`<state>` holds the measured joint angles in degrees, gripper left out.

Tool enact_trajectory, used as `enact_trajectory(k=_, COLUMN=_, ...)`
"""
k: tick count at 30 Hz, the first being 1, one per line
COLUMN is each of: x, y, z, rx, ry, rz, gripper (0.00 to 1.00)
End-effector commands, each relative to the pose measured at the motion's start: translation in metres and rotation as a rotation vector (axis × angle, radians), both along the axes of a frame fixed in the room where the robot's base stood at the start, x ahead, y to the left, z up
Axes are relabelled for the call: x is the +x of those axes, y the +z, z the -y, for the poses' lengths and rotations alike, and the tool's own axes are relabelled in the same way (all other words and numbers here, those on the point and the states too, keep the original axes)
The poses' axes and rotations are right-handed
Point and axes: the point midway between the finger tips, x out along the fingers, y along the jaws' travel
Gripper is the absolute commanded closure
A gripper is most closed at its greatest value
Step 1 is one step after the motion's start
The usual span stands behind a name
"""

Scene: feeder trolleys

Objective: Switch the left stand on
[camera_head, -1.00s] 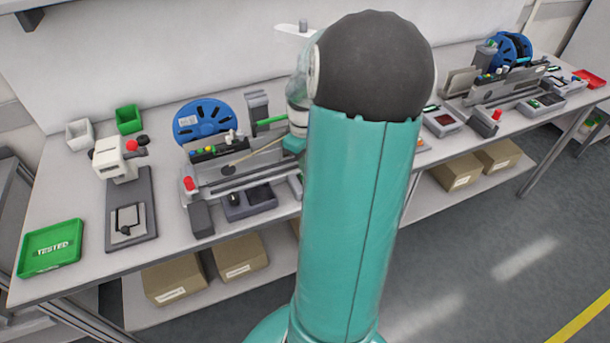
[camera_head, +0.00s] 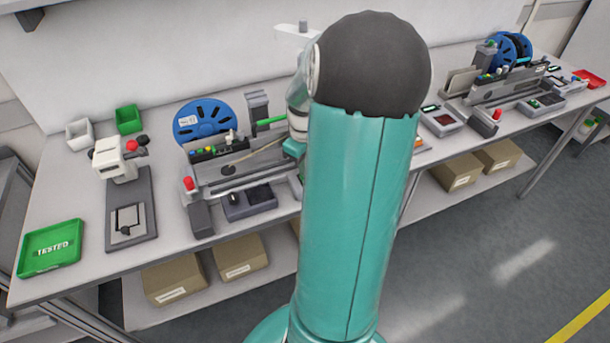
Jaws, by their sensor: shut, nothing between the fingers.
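The left stand (camera_head: 235,174) is a long grey feeder unit on the bench with a blue reel (camera_head: 203,122) behind it. Small green and yellow parts (camera_head: 208,150) sit in a dark strip along its back. A red knob (camera_head: 189,183) stands at its front left corner. A dark grey box (camera_head: 249,201) with a black knob and a dark panel lies at its front. I cannot make out which part is the switch or its position. My teal arm covers the right end of the stand. My gripper is hidden behind the arm.
A second stand (camera_head: 505,82) with a blue reel is at the right. A green tray marked TESTED (camera_head: 50,247), a white and grey press (camera_head: 115,160) and small green (camera_head: 129,119) and white bins (camera_head: 80,134) stand at the left. Cardboard boxes (camera_head: 240,257) sit on the lower shelf.

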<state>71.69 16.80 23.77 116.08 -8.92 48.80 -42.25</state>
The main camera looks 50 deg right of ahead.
Motion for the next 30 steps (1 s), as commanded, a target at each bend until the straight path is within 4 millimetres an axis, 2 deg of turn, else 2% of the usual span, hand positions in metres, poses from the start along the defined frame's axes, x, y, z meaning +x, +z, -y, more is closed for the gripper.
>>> enact_trajectory(k=17, x=0.0, y=-0.007, z=0.0, rx=0.001, ry=0.0, rz=-0.001, gripper=1.0)
enact_trajectory(k=30, x=0.0, y=0.022, z=0.0, rx=-0.001, ry=-0.001, rz=0.0, gripper=1.0)
